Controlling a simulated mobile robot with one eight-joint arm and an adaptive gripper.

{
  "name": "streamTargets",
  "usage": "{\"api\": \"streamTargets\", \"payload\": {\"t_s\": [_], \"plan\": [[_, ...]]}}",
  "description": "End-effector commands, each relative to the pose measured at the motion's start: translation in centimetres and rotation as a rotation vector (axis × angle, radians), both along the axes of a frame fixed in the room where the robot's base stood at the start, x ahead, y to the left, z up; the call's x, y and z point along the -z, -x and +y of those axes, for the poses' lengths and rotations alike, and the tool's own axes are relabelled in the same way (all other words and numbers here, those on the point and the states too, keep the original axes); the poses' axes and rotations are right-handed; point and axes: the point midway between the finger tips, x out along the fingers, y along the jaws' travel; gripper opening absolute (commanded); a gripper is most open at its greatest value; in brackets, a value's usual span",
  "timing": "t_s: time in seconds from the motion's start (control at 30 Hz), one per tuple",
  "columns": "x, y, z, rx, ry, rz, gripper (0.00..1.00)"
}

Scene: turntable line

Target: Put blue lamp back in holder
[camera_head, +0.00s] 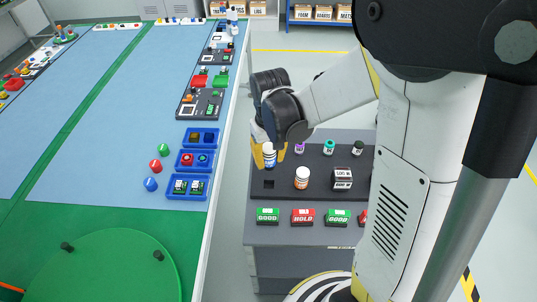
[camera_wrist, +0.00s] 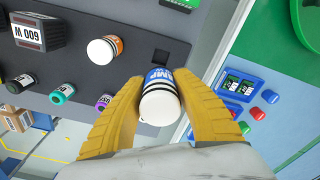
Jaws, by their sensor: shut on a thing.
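The blue lamp (camera_head: 269,160) is a white cylinder with a blue band. In the wrist view the lamp (camera_wrist: 158,98) sits between the two yellow fingers, with part of its lettering showing. My gripper (camera_wrist: 160,105) is shut on it. In the head view my gripper (camera_head: 267,150) points down over the left end of the dark holder panel (camera_head: 283,203). An empty square socket (camera_head: 269,184) shows in the panel in front of the lamp. The socket also shows in the wrist view (camera_wrist: 160,56), beyond the lamp and apart from it. The lamp's lower end is hard to make out.
An orange-banded white cylinder (camera_head: 302,178) and a labelled block (camera_head: 342,179) stand right of the socket. Small purple (camera_head: 299,147), teal (camera_head: 328,147) and black (camera_head: 357,148) cylinders stand behind. Sign blocks (camera_head: 268,215) line the front. A blue-topped table (camera_head: 100,120) is at left.

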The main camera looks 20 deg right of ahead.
Motion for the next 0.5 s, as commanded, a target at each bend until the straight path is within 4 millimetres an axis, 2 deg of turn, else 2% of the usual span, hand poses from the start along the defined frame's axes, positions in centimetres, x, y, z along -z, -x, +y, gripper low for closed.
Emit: {"api": "streamTargets", "payload": {"t_s": [0.27, 0.5], "plan": [[1.8, 0.0, 0.0, 0.0, 0.0, 0.0, 0.0], [4.5, 0.0, 0.0, 0.0, 0.0, 0.0, 0.0]]}}
